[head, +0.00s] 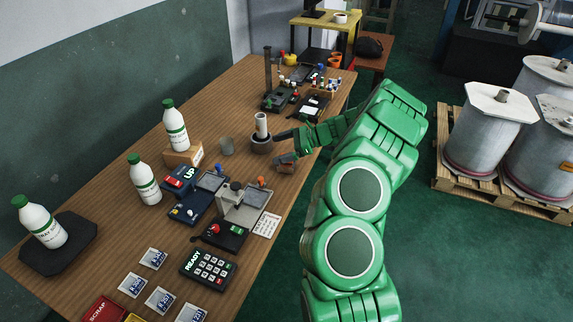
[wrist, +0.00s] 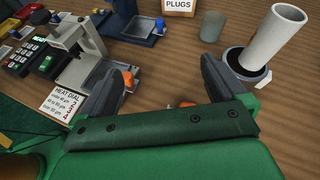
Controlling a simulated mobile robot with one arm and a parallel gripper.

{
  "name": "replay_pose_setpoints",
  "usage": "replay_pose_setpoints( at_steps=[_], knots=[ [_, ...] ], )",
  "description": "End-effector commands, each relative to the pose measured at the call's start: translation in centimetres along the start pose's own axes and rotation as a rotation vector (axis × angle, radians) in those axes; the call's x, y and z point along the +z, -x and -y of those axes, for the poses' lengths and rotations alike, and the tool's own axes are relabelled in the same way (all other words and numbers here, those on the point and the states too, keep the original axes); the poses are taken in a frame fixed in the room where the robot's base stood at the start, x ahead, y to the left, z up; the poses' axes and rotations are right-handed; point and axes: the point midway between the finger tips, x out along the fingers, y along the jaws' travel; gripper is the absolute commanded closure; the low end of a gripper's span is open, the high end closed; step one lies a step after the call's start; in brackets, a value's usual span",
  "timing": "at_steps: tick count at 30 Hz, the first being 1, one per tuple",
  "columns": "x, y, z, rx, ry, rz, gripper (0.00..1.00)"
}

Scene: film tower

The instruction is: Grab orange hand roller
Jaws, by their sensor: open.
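My gripper (head: 279,147) is open, low over the right part of the wooden bench. In the wrist view its two dark fingers (wrist: 160,76) are spread wide, with bare wood between the tips. Small orange bits (wrist: 187,104) show between the fingers, just above the green palm edge. They may be the orange hand roller, mostly hidden by the palm. An orange knob-like part (wrist: 127,77) shows beside the left finger; I cannot tell if it belongs to the grey press (wrist: 78,50). An orange-brown patch (head: 286,168) shows by the near finger in the head view.
A white tube (head: 262,125) stands in a dark round holder (head: 261,145) close by the far finger. A grey cup (head: 227,146) stands left of it. The press (head: 241,203) and a keypad (head: 208,269) are nearer. White bottles (head: 145,180) line the left side.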

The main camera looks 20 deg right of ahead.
Motion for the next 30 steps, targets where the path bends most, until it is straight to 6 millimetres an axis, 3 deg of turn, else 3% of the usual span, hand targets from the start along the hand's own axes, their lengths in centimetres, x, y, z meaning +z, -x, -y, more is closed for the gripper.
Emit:
replay_pose_setpoints(
  at_steps=[3, 10, 16, 30],
  knots=[
    [-4.1, 1.5, 0.9, -0.058, -0.082, -0.005, 0.02],
    [-9.0, 3.8, 2.0, -0.135, -0.175, -0.014, 0.02],
    [-10.0, 4.0, 2.2, -0.153, -0.197, -0.014, 0.02],
    [-9.7, 0.4, 2.3, -0.151, -0.196, -0.013, 0.02]
  ],
)
